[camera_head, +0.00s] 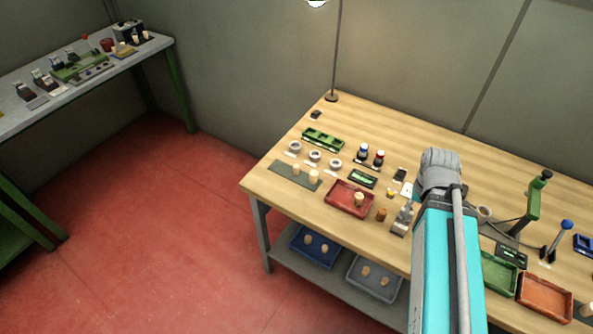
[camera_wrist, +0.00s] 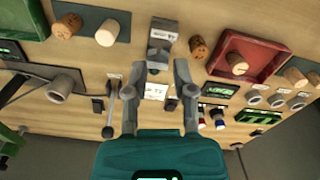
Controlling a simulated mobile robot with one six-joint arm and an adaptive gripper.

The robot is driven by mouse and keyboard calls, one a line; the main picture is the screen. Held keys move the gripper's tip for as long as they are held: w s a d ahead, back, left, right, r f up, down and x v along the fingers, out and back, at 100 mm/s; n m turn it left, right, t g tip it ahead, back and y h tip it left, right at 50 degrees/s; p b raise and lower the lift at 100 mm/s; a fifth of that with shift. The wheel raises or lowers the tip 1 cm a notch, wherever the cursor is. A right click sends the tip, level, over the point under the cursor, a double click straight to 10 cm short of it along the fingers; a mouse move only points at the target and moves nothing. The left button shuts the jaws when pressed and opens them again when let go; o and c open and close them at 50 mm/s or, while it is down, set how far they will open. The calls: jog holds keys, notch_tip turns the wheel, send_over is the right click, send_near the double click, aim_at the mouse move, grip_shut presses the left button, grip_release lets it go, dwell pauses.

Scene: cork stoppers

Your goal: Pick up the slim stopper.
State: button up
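Several cork stoppers stand on the bench; I cannot tell for certain which is the slim one. In the head view, a pale stopper (camera_head: 313,176) and another (camera_head: 295,169) are on a dark mat. One stopper (camera_head: 359,199) is in the red tray (camera_head: 338,192), and a browner one (camera_head: 381,214) is beside it. The wrist view shows the brown one (camera_wrist: 198,46), the tray one (camera_wrist: 237,63), and two more (camera_wrist: 68,25) (camera_wrist: 107,32) on another mat. My gripper (camera_wrist: 160,72) is open and empty above the bench; my arm hides its fingers in the head view.
A grey metal device (camera_wrist: 162,40) stands just beyond my fingertips in the wrist view. A green stand (camera_head: 533,210), a green tray (camera_head: 497,272) and an orange tray (camera_head: 545,296) are at the right. A blue bin (camera_head: 318,257) and grey bin (camera_head: 360,284) with stoppers sit below.

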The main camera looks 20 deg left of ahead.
jog(key=o, duration=0.4)
jog(key=w+a+m, duration=0.2)
jog(key=w+a, duration=0.3)
jog(key=shift+w+a+m, duration=0.15)
jog(key=shift+a+m, duration=0.1)
jog(key=shift+m, duration=0.15)
jog(key=m, duration=1.3)
send_over(296, 166)
jog(key=shift+r, duration=0.25)
jog(key=shift+f, duration=0.15)
notch_tip(296, 166, down, 8)
jog(key=b, duration=0.8)
jog(key=shift+f, duration=0.2)
jog(key=shift+w+f+b, duration=0.1)
jog(key=shift+f+b, duration=2.5)
jog(key=shift+b, duration=0.05)
